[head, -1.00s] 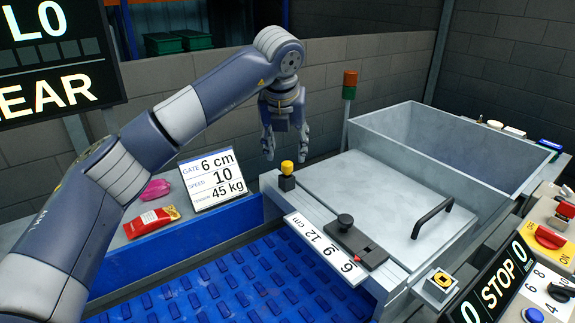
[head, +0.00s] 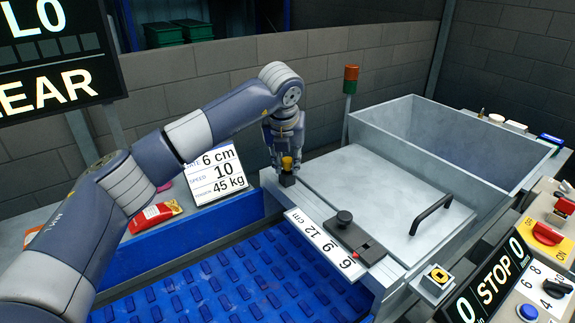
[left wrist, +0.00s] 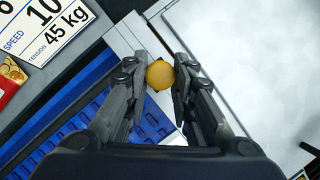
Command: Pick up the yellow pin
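The yellow pin (head: 287,162) has a round yellow top and stands upright in a black block (head: 287,180) on the corner of the metal frame. My left gripper (head: 286,166) points down right at the pin, its fingers on either side of it. In the left wrist view the pin's round top (left wrist: 160,75) lies between the two fingertips (left wrist: 161,80). The fingers are apart, with a small gap on each side of the top. My right gripper is in neither view.
A metal lid with a black handle (head: 432,214) and an open metal bin (head: 440,140) lie to the right. A sign card (head: 215,178) and a red packet (head: 155,215) are at left. The blue conveyor (head: 240,280) runs below.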

